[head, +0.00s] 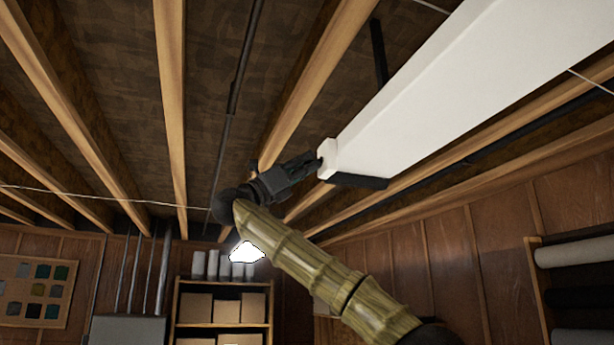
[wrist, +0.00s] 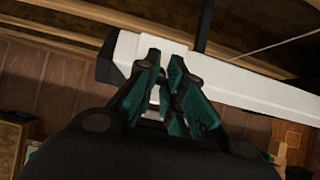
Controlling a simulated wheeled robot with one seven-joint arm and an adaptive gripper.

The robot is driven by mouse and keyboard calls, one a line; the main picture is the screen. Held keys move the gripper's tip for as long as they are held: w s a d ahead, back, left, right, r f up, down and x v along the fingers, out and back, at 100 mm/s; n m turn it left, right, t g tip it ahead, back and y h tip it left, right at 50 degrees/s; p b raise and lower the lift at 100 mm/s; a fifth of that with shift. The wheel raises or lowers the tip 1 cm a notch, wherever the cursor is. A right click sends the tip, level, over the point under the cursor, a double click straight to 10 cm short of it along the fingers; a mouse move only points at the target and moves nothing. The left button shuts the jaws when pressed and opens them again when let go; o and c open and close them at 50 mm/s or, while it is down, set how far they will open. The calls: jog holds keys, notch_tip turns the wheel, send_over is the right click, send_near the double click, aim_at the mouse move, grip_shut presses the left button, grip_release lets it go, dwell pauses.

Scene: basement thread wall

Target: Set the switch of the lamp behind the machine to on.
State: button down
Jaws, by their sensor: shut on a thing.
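A long white box-shaped fixture (head: 430,110), which looks like the lamp, hangs under the ceiling joists. It also shows in the wrist view (wrist: 255,88). My gripper (head: 314,160) is raised to the near left end of this fixture, its fingertips at the end face. In the wrist view my gripper (wrist: 164,55) has its fingers close together, with a small pale part (wrist: 154,97) showing between them. I cannot tell whether that part is the switch; the fingers hide most of it. The switch's setting cannot be seen. The machine is not clearly in view.
Wooden joists (head: 172,100) and dark pipes run close above the arm. A shelf with boxes (head: 240,307) and a bright white glow (head: 247,252) are at the back. Fabric rolls (head: 575,252) are on the right wall. Free air lies left of the arm.

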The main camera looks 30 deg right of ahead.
jog(key=shift+a+r+y+b, duration=0.15)
jog(key=shift+r+y+b, duration=0.3)
jog(key=shift+y, duration=0.35)
jog(key=r+t+y+p, duration=0.1)
jog(key=y+p, duration=0.1)
jog(key=shift+r+p, duration=0.3)
jog(key=shift+r+y+p, duration=0.25)
jog(key=shift+y+p, duration=0.6)
jog(key=shift+y, duration=0.05)
jog(key=shift+r+t+y+p, duration=0.2)
jog(key=shift+t+y+p, duration=0.3)
jog(key=shift+y+p, duration=0.8)
jog(key=shift+p, duration=0.1)
jog(key=c, duration=1.5)
grip_release()
jog(key=shift+f+b, duration=0.2)
jog(key=shift+b, duration=0.2)
